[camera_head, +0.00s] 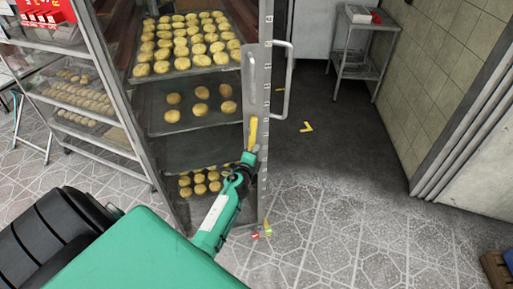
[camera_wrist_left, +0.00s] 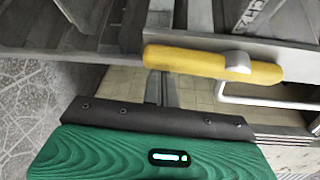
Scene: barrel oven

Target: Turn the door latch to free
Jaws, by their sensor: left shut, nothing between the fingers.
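The door latch (camera_head: 253,133) is a yellow lever on the metal edge of the glazed door (camera_head: 266,90). In the head view it stands about upright. The left wrist view shows the latch (camera_wrist_left: 190,62) lying across the picture, with a round metal hub near its right end. My left gripper (camera_head: 247,160) is shut and empty, at the lower end of the lever in the head view. Whether it touches the lever I cannot tell. My right gripper is not in view.
A white pull handle (camera_head: 284,80) sticks out from the door to the right of the latch. Behind the glass are trays of buns (camera_head: 187,45). Another rack (camera_head: 75,85) stands at the left. A small metal table (camera_head: 358,45) stands at the back right.

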